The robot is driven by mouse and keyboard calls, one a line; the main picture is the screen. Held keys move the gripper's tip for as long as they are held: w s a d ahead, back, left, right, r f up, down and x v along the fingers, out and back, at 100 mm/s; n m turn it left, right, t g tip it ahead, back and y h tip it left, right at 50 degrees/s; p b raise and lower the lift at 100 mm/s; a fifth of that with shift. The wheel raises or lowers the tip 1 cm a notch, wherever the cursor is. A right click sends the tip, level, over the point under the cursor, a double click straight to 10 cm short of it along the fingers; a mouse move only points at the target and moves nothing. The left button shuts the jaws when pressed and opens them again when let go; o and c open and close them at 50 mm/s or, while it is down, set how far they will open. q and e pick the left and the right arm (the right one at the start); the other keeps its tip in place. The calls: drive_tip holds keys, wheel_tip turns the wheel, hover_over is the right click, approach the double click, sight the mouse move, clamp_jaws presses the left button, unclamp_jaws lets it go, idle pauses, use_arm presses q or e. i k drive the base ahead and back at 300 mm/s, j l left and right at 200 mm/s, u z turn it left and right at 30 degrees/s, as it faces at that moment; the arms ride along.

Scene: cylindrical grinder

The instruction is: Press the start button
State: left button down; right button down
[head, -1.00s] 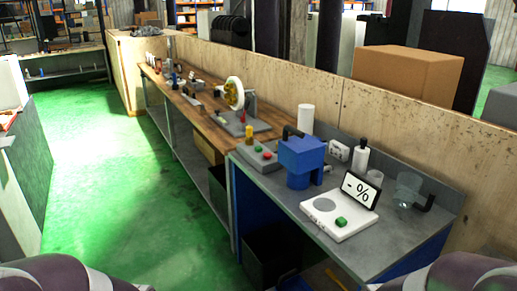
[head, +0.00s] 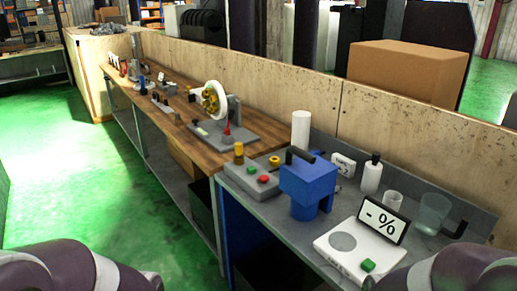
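A grey control box (head: 242,182) sits on the grey bench top, left of a blue machine (head: 307,188). On its top are a green button (head: 251,170), a red button (head: 263,180) and a yellow-topped post (head: 239,152). The frames do not show which green button is the start button. Parts of my two arms show at the bottom corners; neither gripper is in view.
A wooden bench (head: 175,112) runs to the back left, with a white wheel device (head: 214,100) and small parts on it. White bottles and clear cups stand behind the display. A wooden partition (head: 280,85) backs the benches. The green floor (head: 60,190) on the left is clear.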

sight(251, 170)
drive_tip(key=i+j+z, duration=0.15)
drive_tip(key=i+j, duration=0.3)
drive_tip(key=i+j+z, duration=0.15)
drive_tip(key=i+j, duration=0.35)
drive_tip(key=i+j+z, duration=0.15)
drive_tip(key=i+j, duration=0.4)
drive_tip(key=i+j+z, duration=0.15)
drive_tip(key=i+j, duration=0.3)
drive_tip(key=j, duration=0.15)
